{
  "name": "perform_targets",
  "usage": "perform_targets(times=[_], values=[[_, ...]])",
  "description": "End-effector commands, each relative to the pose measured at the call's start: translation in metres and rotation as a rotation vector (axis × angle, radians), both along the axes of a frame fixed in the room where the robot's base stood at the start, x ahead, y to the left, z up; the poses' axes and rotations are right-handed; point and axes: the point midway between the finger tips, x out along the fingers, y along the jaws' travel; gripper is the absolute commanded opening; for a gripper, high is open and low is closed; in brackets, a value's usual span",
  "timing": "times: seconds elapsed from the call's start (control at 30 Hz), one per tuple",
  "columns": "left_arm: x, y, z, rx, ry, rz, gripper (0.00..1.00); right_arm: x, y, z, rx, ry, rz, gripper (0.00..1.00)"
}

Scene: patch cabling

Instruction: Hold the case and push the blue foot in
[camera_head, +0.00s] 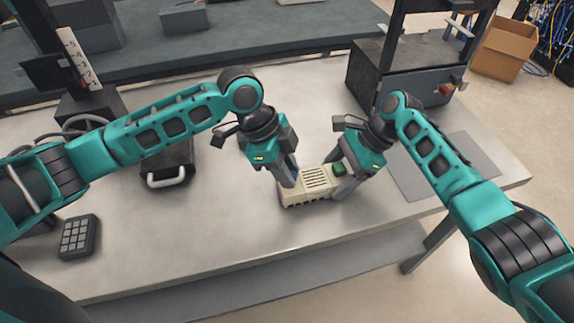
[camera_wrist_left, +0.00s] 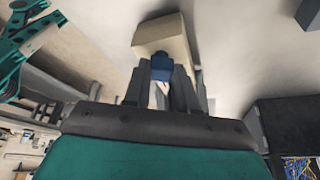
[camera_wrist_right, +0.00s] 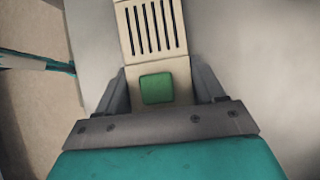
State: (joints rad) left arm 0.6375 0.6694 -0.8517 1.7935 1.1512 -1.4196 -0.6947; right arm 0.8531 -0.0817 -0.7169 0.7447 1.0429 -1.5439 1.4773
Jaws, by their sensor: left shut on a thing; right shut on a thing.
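The cream slotted case (camera_head: 316,182) lies near the table's front edge. A green square block (camera_wrist_right: 157,88) sits on its right end. My right gripper (camera_head: 342,181) is shut on the case at that end, with a finger on either side of it in the right wrist view. The blue foot (camera_wrist_left: 162,68) shows in the left wrist view at the case's other end (camera_wrist_left: 166,38). My left gripper (camera_head: 286,180) is shut on the blue foot. I cannot tell how deep the foot sits in the case. In the head view my left gripper hides the foot.
A black keypad (camera_head: 78,237) lies at the table's left front. A dark box with a white handle (camera_head: 167,178) stands left of my left gripper. A dark machine (camera_head: 420,85) stands at the back right, near a grey mat (camera_head: 440,168). The table in front of the case is clear.

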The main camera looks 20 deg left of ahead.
Motion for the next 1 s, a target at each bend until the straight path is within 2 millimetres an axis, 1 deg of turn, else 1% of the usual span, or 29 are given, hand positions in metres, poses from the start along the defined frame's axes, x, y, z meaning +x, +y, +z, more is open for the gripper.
perform_targets(times=[0.43, 0.47, 0.5, 0.73, 1.0], values=[[0.0, 0.0, -0.012, 0.0, 0.0, 0.001, 0.0, 0.0, 0.0, 0.0, 0.001, 0.0, 0.001, 0.37], [0.0, 0.0, -0.011, 0.0, 0.0, 0.001, 0.29, 0.0, 0.0, 0.0, 0.001, 0.0, 0.001, 0.37], [0.0, 0.0, -0.011, 0.001, 0.0, 0.001, 0.33, 0.0, 0.0, 0.0, 0.001, 0.0, 0.001, 0.37], [-0.001, 0.0, -0.012, 0.001, 0.003, 0.0, 0.55, 0.0, 0.0, 0.0, 0.001, 0.0, -0.001, 0.37], [-0.001, 0.0, -0.011, 0.002, 0.004, -0.001, 0.56, 0.001, 0.0, 0.0, 0.001, -0.001, -0.002, 0.37]])
